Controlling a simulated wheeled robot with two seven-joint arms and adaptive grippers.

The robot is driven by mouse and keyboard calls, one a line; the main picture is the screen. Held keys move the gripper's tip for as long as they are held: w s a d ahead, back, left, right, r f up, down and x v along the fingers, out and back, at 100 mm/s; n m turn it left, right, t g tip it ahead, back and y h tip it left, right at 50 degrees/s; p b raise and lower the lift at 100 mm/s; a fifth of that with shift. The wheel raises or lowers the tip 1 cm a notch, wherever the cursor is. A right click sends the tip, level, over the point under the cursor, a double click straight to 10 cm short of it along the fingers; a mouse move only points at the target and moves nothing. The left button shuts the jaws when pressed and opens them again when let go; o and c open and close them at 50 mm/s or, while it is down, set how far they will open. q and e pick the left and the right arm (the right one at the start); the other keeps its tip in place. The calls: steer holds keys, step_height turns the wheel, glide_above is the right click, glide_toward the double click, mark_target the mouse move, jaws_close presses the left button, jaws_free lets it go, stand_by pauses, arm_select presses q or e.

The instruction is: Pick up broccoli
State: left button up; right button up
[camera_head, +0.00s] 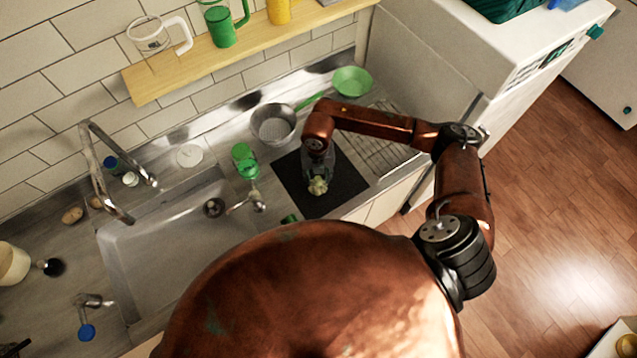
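The broccoli (317,187) is a small pale green piece at the black mat (343,188) on the counter. My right gripper (318,173) points down right at the broccoli, with its dark fingers against the dark mat. The fingers partly hide the broccoli. I cannot tell whether they are closed on it, or whether it touches the mat. My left gripper is not in view.
A metal strainer (273,125) with a green handle and a green bowl (352,81) stand behind the mat. A green glass (244,158) stands left of it, near the sink (150,262). A wire rack (378,152) lies to the right. A wooden shelf (240,50) hangs above.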

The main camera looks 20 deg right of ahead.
steer(key=shift+f, duration=0.55)
steer(key=shift+c, duration=0.6)
jaws_close()
